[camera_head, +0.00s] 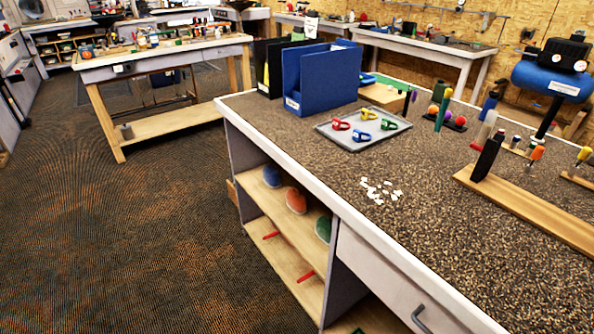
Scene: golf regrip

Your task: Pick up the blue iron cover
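A small blue looped piece (361,136) lies on a grey tray (337,137) on the workbench, at the tray's front edge. It looks like the blue iron cover, though it is small in the picture. Similar red (340,124), yellow (368,114) and green (388,124) pieces lie beside it. A rounded blue item (272,176) also sits on the shelf under the bench; I cannot tell whether it is a cover. My gripper is not in view.
A tall blue holder (320,78) stands behind the tray. White scraps (380,190) lie in front. A wooden board (530,212) with an upright dark block is at the right. Orange (296,200) and green (323,228) rounded items share the shelf. The floor (130,240) at left is clear.

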